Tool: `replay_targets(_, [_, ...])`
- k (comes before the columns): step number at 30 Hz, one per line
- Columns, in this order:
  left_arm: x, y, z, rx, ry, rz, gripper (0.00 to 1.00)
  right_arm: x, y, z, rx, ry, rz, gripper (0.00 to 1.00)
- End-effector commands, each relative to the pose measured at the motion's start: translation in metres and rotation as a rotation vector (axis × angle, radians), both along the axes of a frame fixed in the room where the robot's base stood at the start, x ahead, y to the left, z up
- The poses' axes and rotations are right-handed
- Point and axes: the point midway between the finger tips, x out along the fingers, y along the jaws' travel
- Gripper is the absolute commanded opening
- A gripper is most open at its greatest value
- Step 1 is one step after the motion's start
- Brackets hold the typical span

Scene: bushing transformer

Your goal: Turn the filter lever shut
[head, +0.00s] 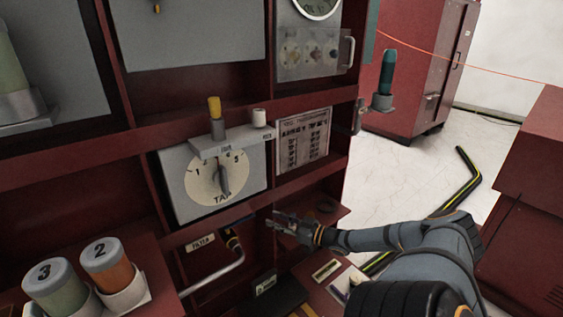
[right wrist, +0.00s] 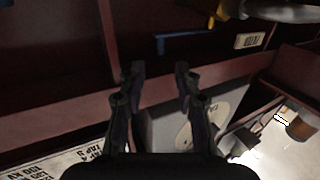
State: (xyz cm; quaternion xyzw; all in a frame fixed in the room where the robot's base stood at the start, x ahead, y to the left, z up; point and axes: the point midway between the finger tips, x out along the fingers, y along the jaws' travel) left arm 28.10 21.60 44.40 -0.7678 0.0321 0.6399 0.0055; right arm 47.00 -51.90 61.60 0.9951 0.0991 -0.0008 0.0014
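The filter lever (head: 233,241) has a yellow-and-black grip and sits beside a bent grey pipe (head: 215,275) below the tap dial. A small FILTER label (head: 201,243) is to its left. In the right wrist view the yellow part of the lever (right wrist: 222,11) shows at the top edge, cut off, with the label (right wrist: 249,41) below it. My right gripper (head: 276,220) is to the right of the lever, apart from it. In the wrist view its two fingers (right wrist: 157,68) are spread with nothing between them. My left gripper is not in view.
The grey tap dial box (head: 180,188) sticks out above the lever. A blue bar (head: 237,221) lies just above the grip. Numbered canisters (head: 107,265) stand at lower left. A red shelf edge (head: 330,218) is close beside my right gripper.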

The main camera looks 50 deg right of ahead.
Motion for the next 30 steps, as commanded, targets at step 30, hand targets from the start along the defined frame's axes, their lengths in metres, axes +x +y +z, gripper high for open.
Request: replay_targets(30, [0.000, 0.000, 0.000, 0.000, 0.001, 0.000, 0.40, -0.026, 0.009, -0.027, 0.013, 0.074, -0.021, 0.33])
